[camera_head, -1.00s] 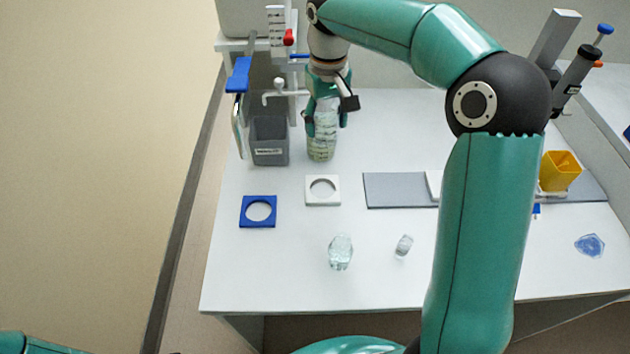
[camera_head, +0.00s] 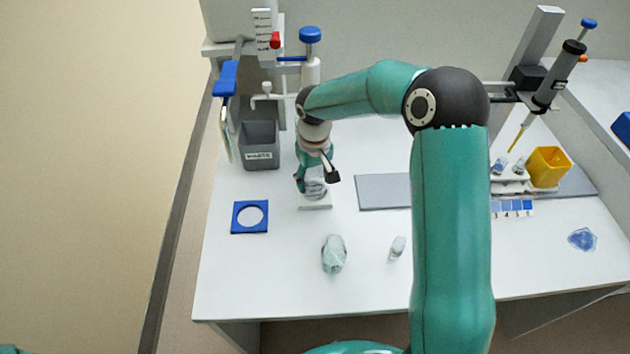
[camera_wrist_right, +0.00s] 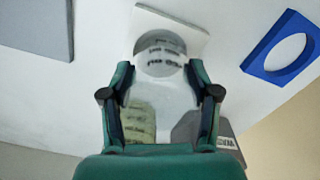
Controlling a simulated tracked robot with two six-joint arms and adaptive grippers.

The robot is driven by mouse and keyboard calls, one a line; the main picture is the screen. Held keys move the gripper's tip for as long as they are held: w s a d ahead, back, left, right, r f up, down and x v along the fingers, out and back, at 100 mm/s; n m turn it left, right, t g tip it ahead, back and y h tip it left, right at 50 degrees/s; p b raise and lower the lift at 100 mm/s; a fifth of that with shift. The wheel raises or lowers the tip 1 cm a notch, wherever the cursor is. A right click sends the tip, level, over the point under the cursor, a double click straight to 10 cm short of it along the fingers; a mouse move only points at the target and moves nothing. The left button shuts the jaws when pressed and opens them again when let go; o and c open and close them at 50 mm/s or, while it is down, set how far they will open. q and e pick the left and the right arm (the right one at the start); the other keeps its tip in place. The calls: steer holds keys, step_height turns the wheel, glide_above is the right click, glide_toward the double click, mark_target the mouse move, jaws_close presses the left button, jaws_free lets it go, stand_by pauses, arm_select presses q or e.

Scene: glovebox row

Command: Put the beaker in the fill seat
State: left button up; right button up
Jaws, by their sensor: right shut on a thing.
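My right gripper (camera_head: 315,182) is shut on the clear beaker (camera_head: 316,189) at the white square seat (camera_head: 314,206). In the right wrist view, the beaker (camera_wrist_right: 160,50) with dark printed marks shows beyond the fingertips of the right gripper (camera_wrist_right: 160,80), over the white seat (camera_wrist_right: 190,32). I cannot tell whether the beaker's base is down in the seat's hole. A blue square seat with a round hole (camera_head: 237,221) lies empty to the left. My left gripper is out of view.
A grey waste bin (camera_head: 260,152) stands behind and left. A greenish printed shape (camera_wrist_right: 140,120) shows low in the wrist view. Clear glass pieces (camera_head: 334,254) (camera_head: 397,248) stand in front. A grey mat (camera_head: 385,192), yellow cup (camera_head: 548,166) and pipette (camera_head: 552,85) are right.

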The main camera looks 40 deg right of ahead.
steer(key=shift+f, duration=0.65)
steer(key=o, duration=0.9)
steer(key=shift+f, duration=0.1)
steer(key=shift+o, duration=0.2)
step_height(320, 180, up, 12)
